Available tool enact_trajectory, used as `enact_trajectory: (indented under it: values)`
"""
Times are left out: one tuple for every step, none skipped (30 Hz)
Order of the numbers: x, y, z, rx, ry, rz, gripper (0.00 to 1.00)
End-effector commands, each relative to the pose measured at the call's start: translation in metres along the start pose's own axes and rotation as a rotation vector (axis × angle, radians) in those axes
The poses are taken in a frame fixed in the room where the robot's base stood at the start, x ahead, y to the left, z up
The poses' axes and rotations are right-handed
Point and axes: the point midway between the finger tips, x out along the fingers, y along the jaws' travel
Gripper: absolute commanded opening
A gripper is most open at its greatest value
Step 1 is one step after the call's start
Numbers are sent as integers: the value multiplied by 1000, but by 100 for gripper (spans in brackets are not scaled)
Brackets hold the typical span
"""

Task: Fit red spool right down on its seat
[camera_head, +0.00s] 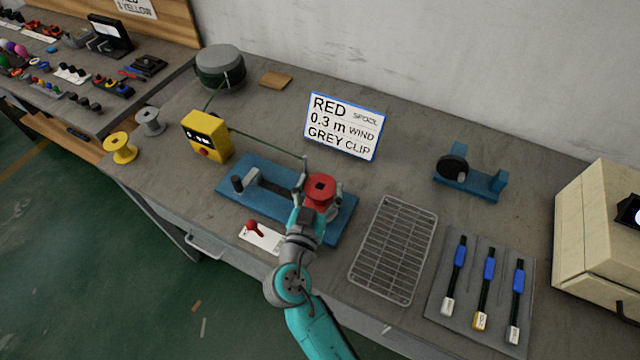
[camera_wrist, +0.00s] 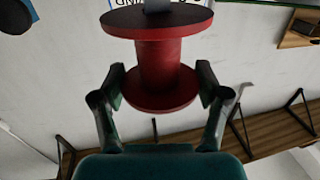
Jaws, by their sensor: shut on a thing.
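The red spool (camera_head: 320,187) is at the right part of the blue fixture (camera_head: 343,222) in the head view, its square-holed flange facing up. In the wrist view the red spool (camera_wrist: 165,62) shows both flanges and its core. My gripper (camera_wrist: 158,88) is shut on it, with one finger on each side of the nearer flange. A grey piece (camera_wrist: 157,6) shows at the far flange. The seat under the spool is hidden, so I cannot tell whether the spool touches it.
A yellow meter box (camera_head: 207,136) stands left of the fixture, with a green wire toward it. A red lever (camera_head: 254,229) is in front. A wire rack (camera_head: 394,250) lies close at right. Yellow (camera_head: 121,147) and grey (camera_head: 150,121) spools stand at far left.

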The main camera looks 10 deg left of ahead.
Motion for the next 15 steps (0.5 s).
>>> enact_trajectory:
  values:
    - [0,0,1,-1,0,0,40]
    - [0,0,2,-1,0,0,40]
    - [0,0,3,-1,0,0,40]
    - [0,0,3,-1,0,0,40]
    - [0,0,4,0,0,0,40]
    - [0,0,5,0,-1,0,40]
    - [0,0,6,0,-1,0,40]
    - [0,0,6,0,-1,0,40]
    - [0,0,7,0,-1,0,40]
    - [0,0,7,1,-1,0,81]
    - [0,0,7,1,-1,0,89]
    - [0,0,7,1,-1,0,99]
    - [0,0,7,0,-1,0,100]
    - [0,0,7,0,-1,0,100]
    - [0,0,7,0,-2,0,100]
